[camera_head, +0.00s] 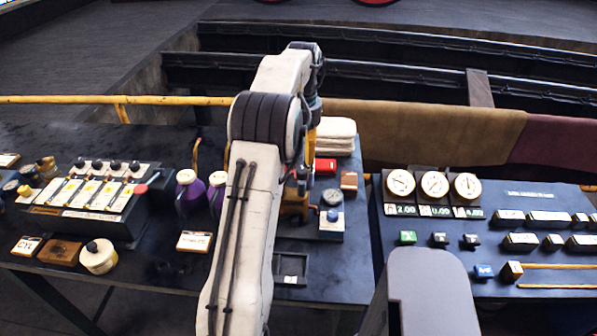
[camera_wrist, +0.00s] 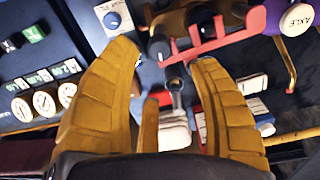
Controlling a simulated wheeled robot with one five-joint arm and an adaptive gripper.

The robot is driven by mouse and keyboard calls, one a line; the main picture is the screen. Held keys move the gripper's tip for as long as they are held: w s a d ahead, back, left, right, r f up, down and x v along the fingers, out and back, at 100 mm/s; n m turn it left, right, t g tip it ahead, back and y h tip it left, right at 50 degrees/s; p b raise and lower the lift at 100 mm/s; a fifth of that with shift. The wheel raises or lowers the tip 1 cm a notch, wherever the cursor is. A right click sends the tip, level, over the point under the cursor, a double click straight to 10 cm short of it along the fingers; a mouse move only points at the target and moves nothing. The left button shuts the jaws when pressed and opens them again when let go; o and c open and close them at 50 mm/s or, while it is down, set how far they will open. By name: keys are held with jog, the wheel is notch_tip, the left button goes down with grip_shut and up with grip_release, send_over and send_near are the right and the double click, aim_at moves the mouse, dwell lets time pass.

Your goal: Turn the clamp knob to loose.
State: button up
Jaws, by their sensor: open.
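A blue knob (camera_wrist: 112,20) on a white plate shows at the top of the wrist view, outside and above the left finger. It looks like the clamp knob, but I cannot read its label or setting. In the head view the blue knob (camera_head: 332,215) sits on a small dark block, just right of my arm. My gripper (camera_wrist: 165,56) is open, its two tan fingers spread wide, with nothing held. The knob is apart from the fingers. Behind the gap are a red bracket (camera_wrist: 222,40) and a dark round-ended part (camera_wrist: 176,90). My arm hides most of the gripper in the head view.
Purple bottles (camera_head: 188,192) stand left of my arm. A brass-coloured fixture (camera_head: 295,203) and a red cylinder (camera_head: 325,166) are close by. White folded cloths (camera_head: 336,130) lie behind. A gauge panel (camera_head: 432,190) is at right, a lever box (camera_head: 90,195) at left.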

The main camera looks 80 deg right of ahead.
aim_at(302, 170)
jog(key=shift+a+f, duration=0.15)
jog(key=shift+f, duration=3.55)
jog(key=shift+c, duration=0.3)
jog(key=c, duration=1)
jog(key=shift+n, duration=0.4)
grip_shut()
